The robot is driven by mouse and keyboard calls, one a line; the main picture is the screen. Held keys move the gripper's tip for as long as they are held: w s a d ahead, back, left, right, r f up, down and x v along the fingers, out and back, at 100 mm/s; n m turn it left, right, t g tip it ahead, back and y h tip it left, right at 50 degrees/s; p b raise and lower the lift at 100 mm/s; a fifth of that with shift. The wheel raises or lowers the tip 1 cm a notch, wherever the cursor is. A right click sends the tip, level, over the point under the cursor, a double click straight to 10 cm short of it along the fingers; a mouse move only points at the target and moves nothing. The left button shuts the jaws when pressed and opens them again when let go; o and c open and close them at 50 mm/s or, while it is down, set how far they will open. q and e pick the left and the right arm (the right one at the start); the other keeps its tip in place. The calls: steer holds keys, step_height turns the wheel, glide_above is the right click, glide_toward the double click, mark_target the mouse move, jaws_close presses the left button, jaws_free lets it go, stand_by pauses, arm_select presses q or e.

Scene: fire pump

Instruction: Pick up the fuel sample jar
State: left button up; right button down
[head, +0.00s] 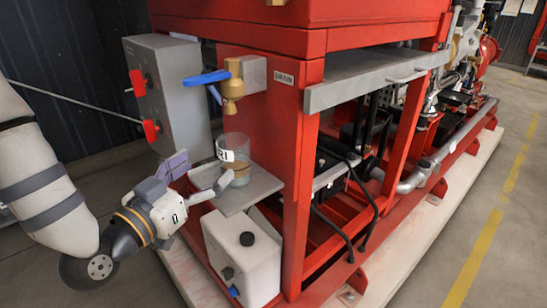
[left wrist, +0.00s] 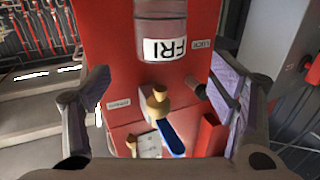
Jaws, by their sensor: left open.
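The fuel sample jar (head: 234,146) is a clear cylinder with a white label. It stands upright on a small grey shelf (head: 262,186), below a brass valve (head: 233,88) with a blue lever. Something brownish shows at its bottom. In the left wrist view the jar (left wrist: 170,12) is at the top centre, its label reading FRI upside down. My left gripper (head: 203,172) is open and empty, at the shelf's left edge, close to the jar. In the left wrist view its fingers (left wrist: 160,82) are spread wide, with purple pads. My right gripper is not in view.
A grey box (head: 172,85) with two red handles stands behind and left of the jar. A white tank (head: 243,258) with a black cap is under the shelf. The red frame post (head: 298,195) rises to the right. Open floor lies at the far right.

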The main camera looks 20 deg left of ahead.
mark_target(241, 138)
arm_select(q)
steer(key=w, duration=0.3)
steer(key=w+d, duration=0.1)
steer(key=w, duration=0.3)
steer(key=w+b, duration=0.1)
steer(key=w, duration=0.2)
steer(key=shift+w+d, duration=0.2)
steer(key=shift+r, duration=0.1)
jaws_close()
